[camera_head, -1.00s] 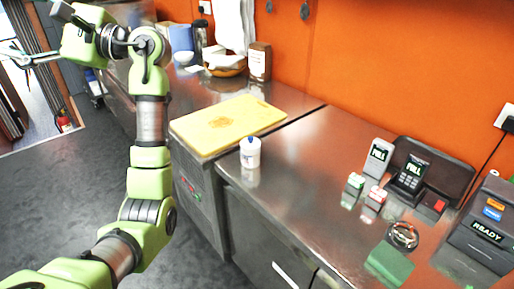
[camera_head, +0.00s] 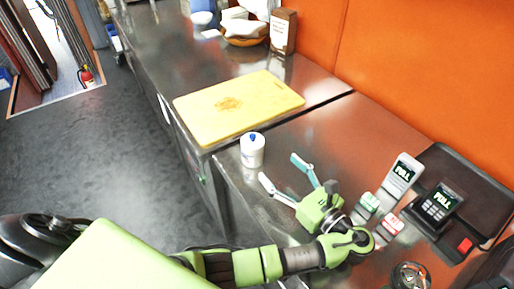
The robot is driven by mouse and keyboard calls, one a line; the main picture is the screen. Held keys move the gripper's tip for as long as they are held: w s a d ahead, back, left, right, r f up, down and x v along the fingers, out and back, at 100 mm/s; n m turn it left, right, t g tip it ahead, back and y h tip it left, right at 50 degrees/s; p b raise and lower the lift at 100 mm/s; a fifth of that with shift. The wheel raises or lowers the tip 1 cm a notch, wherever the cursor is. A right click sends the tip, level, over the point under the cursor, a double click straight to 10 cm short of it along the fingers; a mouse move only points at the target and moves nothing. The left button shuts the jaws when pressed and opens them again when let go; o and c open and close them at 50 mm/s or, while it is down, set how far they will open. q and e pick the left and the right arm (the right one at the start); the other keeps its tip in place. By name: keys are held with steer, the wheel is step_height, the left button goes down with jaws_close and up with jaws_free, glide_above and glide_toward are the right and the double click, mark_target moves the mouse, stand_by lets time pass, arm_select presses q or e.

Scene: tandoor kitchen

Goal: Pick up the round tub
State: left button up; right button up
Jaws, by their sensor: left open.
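The round tub (camera_head: 252,151) is a small white cylinder with a blue top. My left gripper (camera_head: 278,168) is low over the counter, to the right of the tub. Its two fingers are spread and point toward the tub. Nothing is between them, and they look apart from the tub. My right gripper is not in view.
Small white-and-green and white-and-red boxes (camera_head: 390,224), a card terminal (camera_head: 441,202) and a black tray (camera_head: 468,185) are at the right. A bread basket (camera_head: 243,32) and brown-labelled box (camera_head: 283,31) stand at the back.

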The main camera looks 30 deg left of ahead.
mark_target(260, 149)
arm_select(q)
steer(key=p+x, duration=0.1)
steer(key=x, duration=0.4)
steer(key=shift+a+r, duration=0.2)
steer(key=shift+a, duration=0.05)
steer(key=shift+w+a+f, duration=0.1)
steer(key=shift+w+a, duration=0.1)
steer(key=shift+a, duration=0.1)
steer(key=shift+w+a, duration=0.2)
steer(key=shift+a, duration=0.15)
steer(key=shift+w+a, duration=0.1)
steer(key=shift+a, duration=0.2)
steer(key=p+x, duration=0.1)
steer(key=x, duration=0.2)
steer(key=shift+w+a+p, duration=0.15)
steer(key=shift+a+p, duration=0.2)
steer(key=shift+w+a, duration=0.15)
steer(key=shift+a, duration=0.05)
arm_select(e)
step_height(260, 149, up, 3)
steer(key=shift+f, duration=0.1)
arm_select(q)
steer(key=c, duration=1.4)
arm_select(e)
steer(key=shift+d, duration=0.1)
